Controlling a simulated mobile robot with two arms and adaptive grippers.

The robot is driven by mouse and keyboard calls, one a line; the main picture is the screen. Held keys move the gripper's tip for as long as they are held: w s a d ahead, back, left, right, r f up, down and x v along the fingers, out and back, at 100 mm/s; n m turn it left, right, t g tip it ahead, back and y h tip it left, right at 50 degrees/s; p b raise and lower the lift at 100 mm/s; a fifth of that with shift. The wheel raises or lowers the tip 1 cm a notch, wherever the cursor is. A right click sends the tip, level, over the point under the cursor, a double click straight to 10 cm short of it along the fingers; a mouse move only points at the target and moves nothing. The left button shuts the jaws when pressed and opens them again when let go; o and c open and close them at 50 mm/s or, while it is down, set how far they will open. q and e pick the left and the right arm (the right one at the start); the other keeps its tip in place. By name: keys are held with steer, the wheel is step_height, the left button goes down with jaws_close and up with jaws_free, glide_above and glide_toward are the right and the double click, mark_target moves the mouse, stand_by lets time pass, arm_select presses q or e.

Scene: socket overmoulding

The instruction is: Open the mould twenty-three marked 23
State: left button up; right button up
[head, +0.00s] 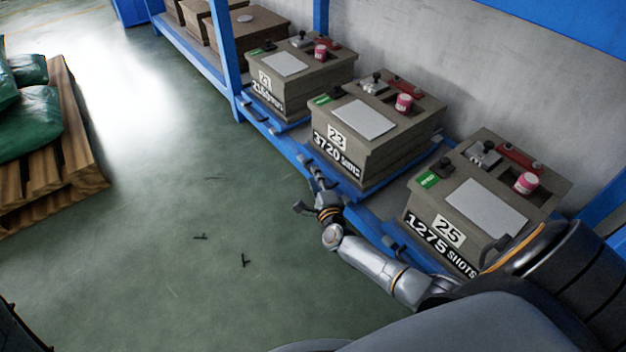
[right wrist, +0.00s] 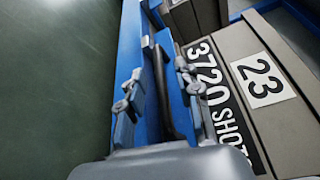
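Mould 23 (head: 372,138) is a grey-brown box with a white "23" label and "3720 SHOTS" on its front. It sits on a blue shelf tray (head: 348,189) between moulds 21 and 25. In the right wrist view, the mould (right wrist: 262,85) fills the right side. A dark bar handle (right wrist: 163,95) stands out from the blue tray front there. My right gripper (head: 315,182) is at the tray front below the mould. Its fingers (right wrist: 160,92) are apart, one on each side of the handle; contact cannot be told. My left gripper is not in view.
Mould 21 (head: 298,75) stands to the left and mould 25 (head: 480,205) to the right on the blue rack. A wooden pallet (head: 75,130) with green sacks (head: 30,120) stands at the left. The green floor between is mostly clear, with small dark bits (head: 244,261).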

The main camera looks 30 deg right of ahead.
steer(key=shift+b+x, duration=0.3)
steer(key=shift+x, duration=0.85)
jaws_close()
